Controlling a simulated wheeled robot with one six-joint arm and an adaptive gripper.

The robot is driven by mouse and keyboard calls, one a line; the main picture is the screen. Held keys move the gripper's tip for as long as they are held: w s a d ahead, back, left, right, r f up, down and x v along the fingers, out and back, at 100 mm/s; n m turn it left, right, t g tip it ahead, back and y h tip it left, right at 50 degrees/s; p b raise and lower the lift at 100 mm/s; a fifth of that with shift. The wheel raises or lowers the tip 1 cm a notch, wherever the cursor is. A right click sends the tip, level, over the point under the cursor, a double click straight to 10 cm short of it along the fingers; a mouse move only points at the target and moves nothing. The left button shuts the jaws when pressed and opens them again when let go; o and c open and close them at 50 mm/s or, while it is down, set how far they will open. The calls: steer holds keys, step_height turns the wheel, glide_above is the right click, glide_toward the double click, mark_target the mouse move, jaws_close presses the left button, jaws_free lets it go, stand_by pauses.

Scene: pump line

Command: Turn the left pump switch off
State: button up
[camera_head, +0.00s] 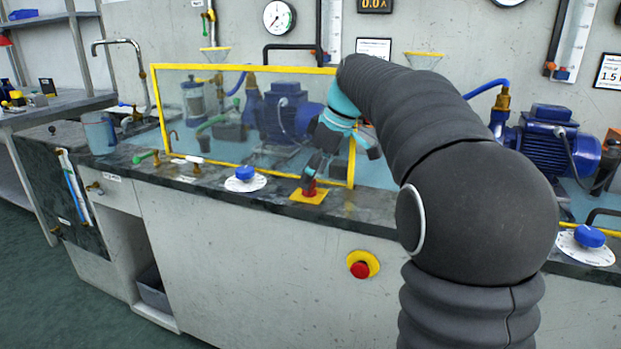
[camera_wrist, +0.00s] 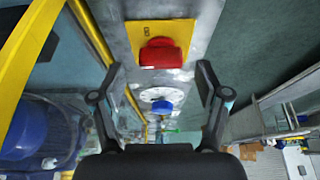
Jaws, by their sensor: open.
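A red switch knob (camera_head: 309,187) sits on a yellow plate (camera_head: 300,197) on the counter, in front of the yellow-framed clear guard. I take it to be the left pump switch. My gripper (camera_head: 316,172) is just above it and partly covers it in the head view. In the wrist view, the red knob (camera_wrist: 163,52) and yellow plate (camera_wrist: 150,32) lie just past the tips of my open gripper (camera_wrist: 160,76), roughly centred between the fingers. Nothing is held. I cannot tell whether a finger touches the knob. The left blue pump (camera_head: 285,108) stands behind the guard.
The yellow guard frame (camera_head: 155,110) stands close behind the gripper. A blue knob on a white dial (camera_head: 245,181) is left of the switch. A red emergency button (camera_head: 360,269) is on the counter front. Another blue pump (camera_head: 552,140) and blue dial knob (camera_head: 588,237) are at right.

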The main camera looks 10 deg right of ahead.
steer(key=v, duration=1)
steer(key=shift+r, duration=0.25)
